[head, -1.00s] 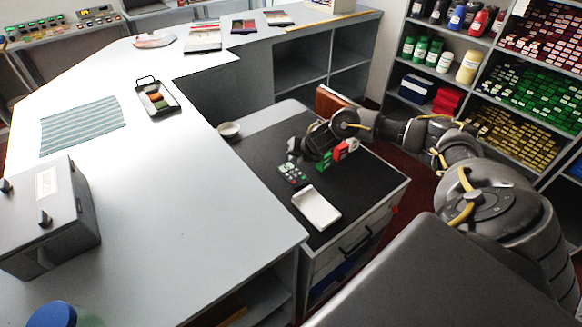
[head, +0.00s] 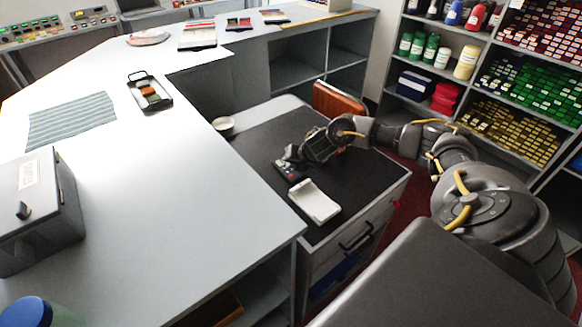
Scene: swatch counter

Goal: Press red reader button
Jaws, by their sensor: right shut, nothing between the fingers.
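The reader (head: 291,172), a small dark device with buttons, lies on the black top of the drawer unit. A bit of red shows near its front end; I cannot tell the single buttons apart. My right gripper (head: 290,155) is shut and empty, pointing left. Its fingertips are over the far part of the reader and hide some of it. Whether they touch it I cannot tell. My left gripper is not in view.
A white tray (head: 314,201) lies just in front of the reader. A small bowl (head: 224,126) stands at the black top's left end. A brown panel (head: 338,100) stands behind my right gripper. The long white counter (head: 190,200) is on the left.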

